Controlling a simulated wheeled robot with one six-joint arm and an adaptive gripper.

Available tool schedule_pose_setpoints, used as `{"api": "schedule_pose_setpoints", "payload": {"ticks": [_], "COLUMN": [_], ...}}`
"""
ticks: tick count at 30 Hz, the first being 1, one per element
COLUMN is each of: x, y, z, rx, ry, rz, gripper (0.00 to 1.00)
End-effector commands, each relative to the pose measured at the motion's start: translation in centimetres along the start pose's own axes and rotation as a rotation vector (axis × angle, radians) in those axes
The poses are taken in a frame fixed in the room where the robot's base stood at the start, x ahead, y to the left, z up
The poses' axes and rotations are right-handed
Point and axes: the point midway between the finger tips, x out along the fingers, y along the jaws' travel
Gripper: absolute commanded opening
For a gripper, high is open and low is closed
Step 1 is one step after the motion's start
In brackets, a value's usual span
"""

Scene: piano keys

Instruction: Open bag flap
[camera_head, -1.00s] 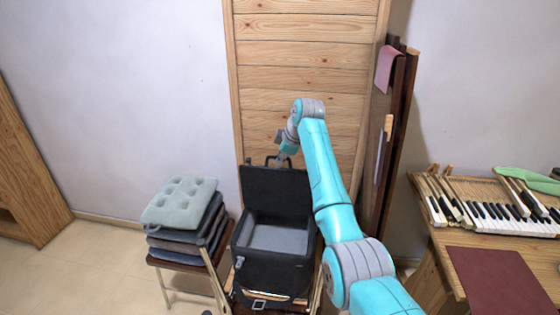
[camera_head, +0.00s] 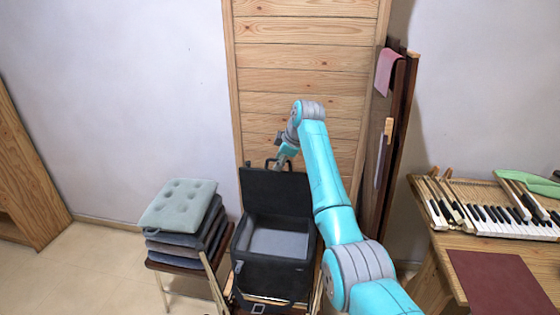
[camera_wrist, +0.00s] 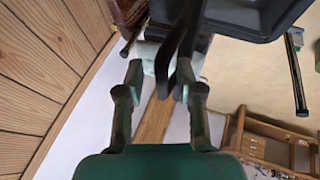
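The black bag (camera_head: 272,273) stands on a chair, and its grey inside shows from above. Its flap (camera_head: 276,194) is raised, roughly upright at the back of the bag. A dark handle (camera_head: 270,163) sits at the flap's top edge. My gripper (camera_head: 281,163) is at this top edge beside the handle, partly hidden by my arm. In the wrist view my gripper (camera_wrist: 159,88) has its two fingers apart. A black curved strap, apparently the handle (camera_wrist: 183,72), lies close to the right finger. I cannot tell whether they touch.
A stack of cushions (camera_head: 178,205) sits on a chair left of the bag. A wooden panelled surface (camera_head: 305,75) stands close behind. Dark boards (camera_head: 398,150) lean to the right. A wooden table with piano keys (camera_head: 490,215) is further right.

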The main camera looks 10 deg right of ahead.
Motion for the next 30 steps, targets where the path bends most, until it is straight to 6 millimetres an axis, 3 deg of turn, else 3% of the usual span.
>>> {"api": "schedule_pose_setpoints", "payload": {"ticks": [5,18,24,30], "x": [-1.6,-9.8,-11.6,-12.0], "y": [0.1,0.1,0.1,0.1], "z": [0.1,0.0,0.0,0.0], "rx": [0.001,0.000,0.001,0.000], "ry": [0.000,0.000,0.000,0.000], "rz": [0.002,0.003,0.002,0.002], "gripper": [0.37,0.37,0.37,0.37]}}
